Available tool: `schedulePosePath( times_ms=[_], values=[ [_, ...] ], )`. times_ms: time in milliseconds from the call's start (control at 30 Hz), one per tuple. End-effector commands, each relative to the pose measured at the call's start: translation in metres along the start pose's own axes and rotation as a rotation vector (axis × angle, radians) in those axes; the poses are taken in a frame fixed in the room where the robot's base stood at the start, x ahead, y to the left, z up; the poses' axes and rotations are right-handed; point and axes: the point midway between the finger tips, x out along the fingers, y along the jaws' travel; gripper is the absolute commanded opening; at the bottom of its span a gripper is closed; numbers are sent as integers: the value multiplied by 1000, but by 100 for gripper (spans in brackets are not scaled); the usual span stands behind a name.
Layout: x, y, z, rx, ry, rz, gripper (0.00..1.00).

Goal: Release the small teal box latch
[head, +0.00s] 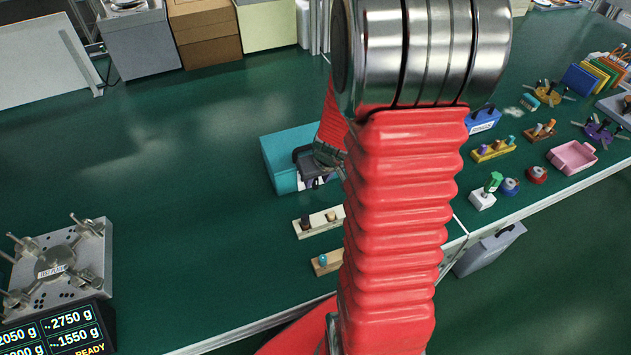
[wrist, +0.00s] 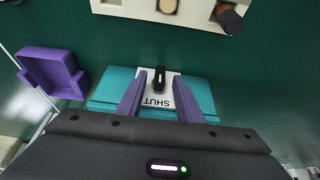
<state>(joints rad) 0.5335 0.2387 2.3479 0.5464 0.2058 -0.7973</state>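The small teal box (head: 285,160) stands on the green bench, partly hidden behind my red arm in the head view. In the wrist view the teal box (wrist: 202,90) bears a white plate (wrist: 152,100) reading SHUT, upside down. A small black latch (wrist: 160,79) stands on that plate. My gripper (wrist: 160,84) is open, with one purple finger on each side of the latch. A gap shows between each finger and the latch. In the head view my gripper (head: 314,165) is dark and close at the box's front; its fingers are hard to make out.
A pale block with pegs (head: 320,222) and a wooden block with a blue peg (head: 326,262) lie in front of the box. A purple holder (wrist: 50,72) sits beside the box in the wrist view. A metal fixture (head: 62,265) is at left. The bench left of the box is clear.

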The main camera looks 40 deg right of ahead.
Motion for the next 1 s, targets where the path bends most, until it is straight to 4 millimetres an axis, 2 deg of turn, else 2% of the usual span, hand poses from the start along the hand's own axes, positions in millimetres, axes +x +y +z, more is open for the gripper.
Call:
schedulePosePath(
  times_ms=[300, 667, 1000],
  values=[
    [22, 0, 0, 0, 0, -1, 33],
    [24, 0, 0, 0, 0, 1, 33],
    [24, 0, 0, 0, 0, 0, 10]
  ],
)
